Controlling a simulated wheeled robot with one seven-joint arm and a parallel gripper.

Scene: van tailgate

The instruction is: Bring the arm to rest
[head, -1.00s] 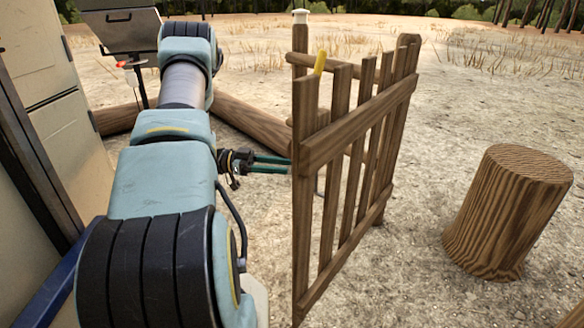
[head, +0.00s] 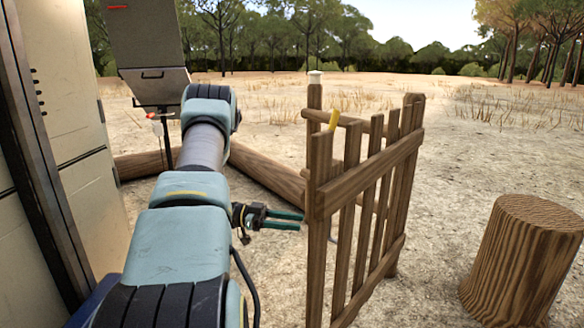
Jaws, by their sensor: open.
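My arm reaches forward from the bottom left of the head view, bent at its far joint. My gripper (head: 288,220) points to the right, with its two green fingers apart and nothing seen between them. The fingertips are close to the near post of a wooden picket gate (head: 368,200); I cannot tell whether they touch it.
A tree stump (head: 525,262) stands on the right. The pale van side (head: 70,110) rises close on the left. Logs (head: 265,172) lie on the ground behind my arm, near a grey box on a stand (head: 148,55). Sandy ground between gate and stump is clear.

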